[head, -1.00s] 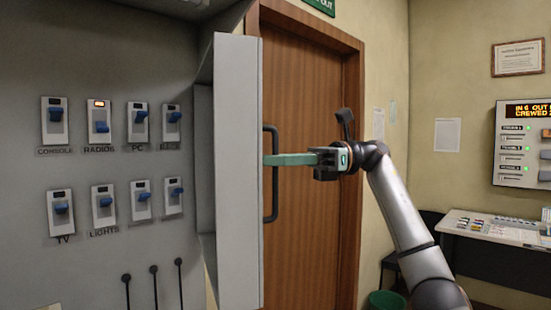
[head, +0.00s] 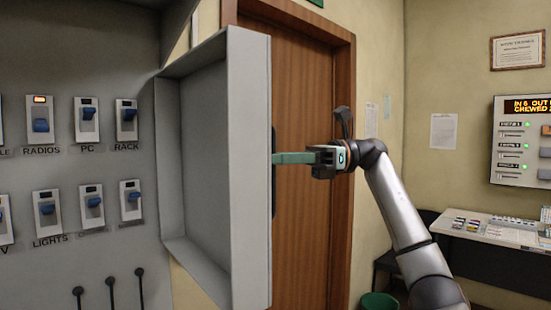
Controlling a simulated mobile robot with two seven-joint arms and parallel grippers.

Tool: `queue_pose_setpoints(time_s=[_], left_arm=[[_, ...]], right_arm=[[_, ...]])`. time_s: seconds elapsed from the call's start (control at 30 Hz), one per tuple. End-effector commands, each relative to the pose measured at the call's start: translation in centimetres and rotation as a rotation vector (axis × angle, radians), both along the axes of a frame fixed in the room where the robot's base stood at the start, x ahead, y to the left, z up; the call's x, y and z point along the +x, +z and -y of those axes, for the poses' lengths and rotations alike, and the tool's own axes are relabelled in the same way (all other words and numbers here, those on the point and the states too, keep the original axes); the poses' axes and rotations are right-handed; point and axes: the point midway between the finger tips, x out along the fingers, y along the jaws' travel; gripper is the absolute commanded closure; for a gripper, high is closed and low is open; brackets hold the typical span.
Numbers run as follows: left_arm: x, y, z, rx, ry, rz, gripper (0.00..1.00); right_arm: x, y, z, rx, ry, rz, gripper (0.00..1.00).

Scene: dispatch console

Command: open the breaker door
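The grey breaker door (head: 250,110) stands wide open at the right side of the grey breaker panel (head: 60,155). Its hollow inner face shows toward me. The dark vertical handle (head: 273,195) is on the door's outer side and is mostly hidden behind the door's edge. My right gripper (head: 278,158), with teal fingers, reaches in from the right and is shut on the handle. The near finger covers part of it, and the far finger is hidden. My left gripper is not in view.
Blue breaker switches (head: 93,202) stand in two rows on the panel, with black knobbed levers (head: 110,280) below. A brown wooden door (head: 305,150) is behind my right gripper. A desk (head: 490,235) and a green bin (head: 380,305) are at the right.

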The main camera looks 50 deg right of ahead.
Motion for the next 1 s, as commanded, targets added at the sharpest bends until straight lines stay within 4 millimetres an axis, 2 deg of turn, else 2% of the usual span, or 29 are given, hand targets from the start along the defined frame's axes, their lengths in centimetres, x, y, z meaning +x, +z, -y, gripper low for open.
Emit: queue_pose_setpoints(time_s=[0.67,0.7,0.93,1.0], left_arm=[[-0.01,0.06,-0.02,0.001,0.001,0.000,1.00],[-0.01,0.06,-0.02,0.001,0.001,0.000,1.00],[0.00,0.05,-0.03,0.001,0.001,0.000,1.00],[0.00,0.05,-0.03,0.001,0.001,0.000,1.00]], right_arm=[[0.20,0.10,0.07,0.005,-0.004,0.002,1.00],[0.20,0.10,0.07,0.005,-0.004,0.002,0.84],[0.15,0.04,0.04,0.003,-0.002,0.001,0.58],[0.14,0.03,0.03,0.002,-0.002,0.001,0.55]])
